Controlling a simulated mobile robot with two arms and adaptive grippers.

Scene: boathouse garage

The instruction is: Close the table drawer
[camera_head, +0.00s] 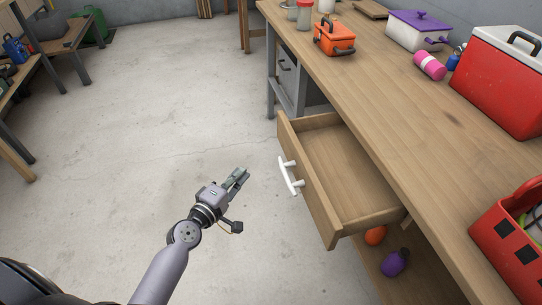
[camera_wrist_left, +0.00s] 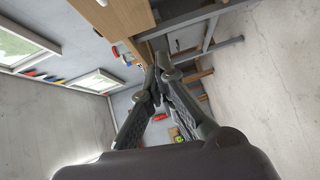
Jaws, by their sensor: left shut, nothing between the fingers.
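The table drawer (camera_head: 345,175) is pulled out from under the long wooden table (camera_head: 420,105) and looks empty. Its white handle (camera_head: 290,176) is on the front panel, facing left. My left gripper (camera_head: 239,177) is shut and empty, left of the handle and apart from it. In the left wrist view the fingers of the left gripper (camera_wrist_left: 158,70) meet at their tips, and a wooden panel (camera_wrist_left: 120,17), perhaps the drawer, shows beyond at the top. My right gripper is not in view.
On the table stand an orange toolbox (camera_head: 336,38), a white box with a purple lid (camera_head: 418,31), a pink roll (camera_head: 430,65), a red cooler (camera_head: 500,85) and a red crate (camera_head: 492,222). An orange object (camera_head: 375,235) and a purple one (camera_head: 395,262) lie below the drawer. The floor left of it is clear.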

